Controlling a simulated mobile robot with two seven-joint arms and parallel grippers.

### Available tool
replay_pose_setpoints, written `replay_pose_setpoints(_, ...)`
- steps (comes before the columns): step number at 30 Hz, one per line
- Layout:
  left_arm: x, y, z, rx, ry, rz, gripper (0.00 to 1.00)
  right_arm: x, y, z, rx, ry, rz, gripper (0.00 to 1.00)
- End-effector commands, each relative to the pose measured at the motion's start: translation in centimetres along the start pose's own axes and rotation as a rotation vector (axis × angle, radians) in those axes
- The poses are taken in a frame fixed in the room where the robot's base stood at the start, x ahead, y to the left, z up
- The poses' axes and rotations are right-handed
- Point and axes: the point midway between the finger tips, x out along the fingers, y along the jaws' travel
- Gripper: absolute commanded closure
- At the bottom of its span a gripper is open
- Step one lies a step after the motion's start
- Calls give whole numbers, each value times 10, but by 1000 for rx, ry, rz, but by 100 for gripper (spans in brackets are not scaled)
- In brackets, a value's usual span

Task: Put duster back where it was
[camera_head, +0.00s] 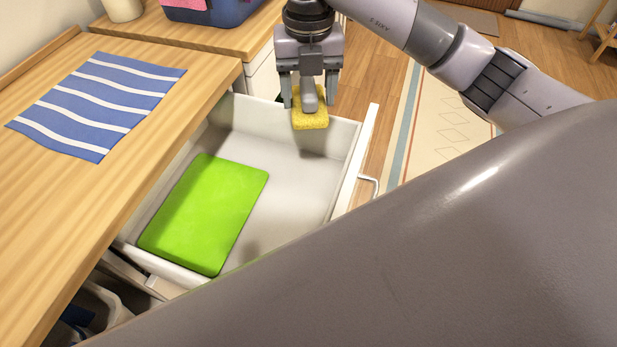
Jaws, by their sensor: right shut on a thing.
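The duster (311,121) has a yellow spongy pad and a grey handle. My right gripper (308,98) points down and is shut on the grey handle, with the pad hanging below it. The pad shows over the far right part of an open white drawer (288,182), near its far wall; its exact height above the drawer is hard to tell. My left gripper is not in view.
A bright green board (205,212) lies flat in the drawer, on its left side. A wooden counter (208,72) with a blue-and-white striped cloth (98,103) is at left. A blue bin (215,12) stands behind. The drawer's right floor is bare. My grey arm link covers the lower right.

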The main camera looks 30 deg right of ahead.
Motion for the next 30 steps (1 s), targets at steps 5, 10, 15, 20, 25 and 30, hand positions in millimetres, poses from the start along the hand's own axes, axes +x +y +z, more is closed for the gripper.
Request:
replay_pose_setpoints(5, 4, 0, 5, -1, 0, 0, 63, 20, 0, -1, 35, 5, -1, 66)
replay_pose_setpoints(10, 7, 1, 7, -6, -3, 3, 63, 62, 0, -1, 35, 7, -3, 66)
replay_pose_setpoints(15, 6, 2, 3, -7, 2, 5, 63, 107, 0, -1, 35, 7, -3, 66)
replay_pose_setpoints(20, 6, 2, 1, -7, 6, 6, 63, 141, 0, -1, 35, 4, -2, 66)
replay_pose_setpoints(25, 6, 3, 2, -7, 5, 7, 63, 156, 0, 0, 33, 1, 0, 66)
replay_pose_setpoints(30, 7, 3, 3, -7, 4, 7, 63, 171, 0, -1, 34, 3, -2, 66)
